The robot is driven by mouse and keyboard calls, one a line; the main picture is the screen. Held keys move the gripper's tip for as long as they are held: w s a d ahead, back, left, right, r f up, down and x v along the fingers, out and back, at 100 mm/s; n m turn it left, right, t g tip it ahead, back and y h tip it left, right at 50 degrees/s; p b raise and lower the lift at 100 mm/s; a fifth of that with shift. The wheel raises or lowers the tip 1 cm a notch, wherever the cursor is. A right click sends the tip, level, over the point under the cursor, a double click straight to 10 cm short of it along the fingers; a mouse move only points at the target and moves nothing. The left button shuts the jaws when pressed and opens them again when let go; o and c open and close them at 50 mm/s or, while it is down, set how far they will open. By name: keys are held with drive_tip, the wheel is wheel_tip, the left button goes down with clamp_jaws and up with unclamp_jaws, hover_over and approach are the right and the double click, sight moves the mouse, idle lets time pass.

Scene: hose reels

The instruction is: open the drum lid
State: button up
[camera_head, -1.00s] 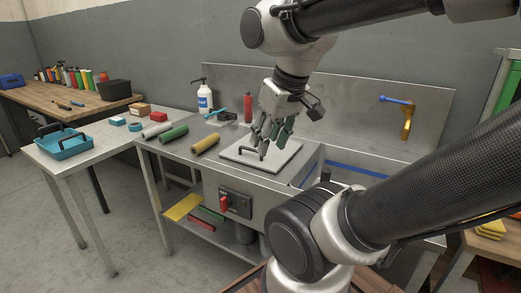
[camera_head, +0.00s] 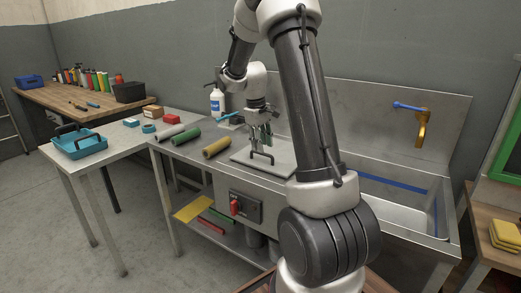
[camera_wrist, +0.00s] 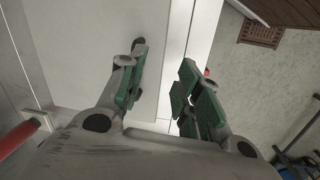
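The drum lid (camera_head: 283,163) looks like a flat, pale square plate lying closed on the metal bench, with a black bar handle (camera_head: 261,157) on top. My gripper (camera_head: 261,142) is open and empty, pointing down just above and behind the handle. In the wrist view the green-padded fingers (camera_wrist: 158,95) are apart over the lid's edge, with the pale lid (camera_wrist: 85,50) on the left. A dark handle end (camera_wrist: 138,43) shows beside the left finger; the rest is hidden. I cannot tell whether a finger touches the handle.
A red switch (camera_head: 235,207) sits on the bench front below the lid. Grey, green and tan rolls (camera_head: 216,147) lie left of it. A white pump bottle (camera_head: 217,103) stands behind. A sink basin (camera_head: 400,210) with an orange tap (camera_head: 421,128) is to the right.

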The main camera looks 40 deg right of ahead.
drive_tip(key=w+d+r+n+t, duration=0.1)
drive_tip(key=w+r+n, duration=0.1)
drive_tip(key=w, duration=0.2)
drive_tip(key=f, duration=0.2)
drive_tip(key=d+f, duration=0.1)
drive_tip(key=f, duration=0.4)
drive_tip(key=shift+w+d+f, duration=0.2)
drive_tip(key=shift+w+d, duration=0.1)
clamp_jaws()
